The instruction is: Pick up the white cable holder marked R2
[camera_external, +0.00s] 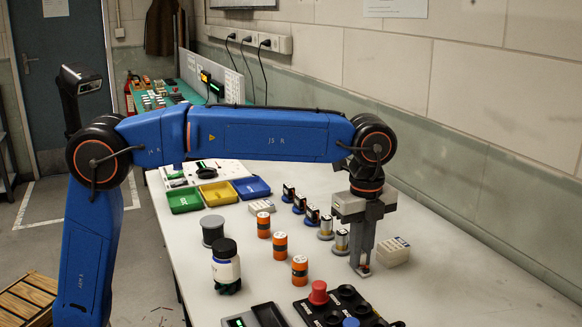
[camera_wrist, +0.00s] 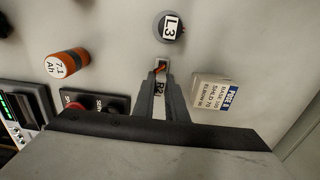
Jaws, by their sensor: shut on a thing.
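My gripper (camera_external: 361,268) points straight down at the right side of the bench, its fingertips at or close to the bench top. In the wrist view my gripper (camera_wrist: 160,78) is shut on a small piece with an R2 label (camera_wrist: 159,90), the cable holder. Only its label and a bit of orange at the tips show; the fingers hide the rest. I cannot tell whether it touches the bench.
A white fuse box (camera_wrist: 213,93) stands close right of the fingers, also in the external view (camera_external: 396,252). A round piece marked L3 (camera_wrist: 169,28) stands beyond. Orange cylinders (camera_external: 280,245), a bottle (camera_external: 226,265) and a button panel (camera_external: 347,304) stand left and in front.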

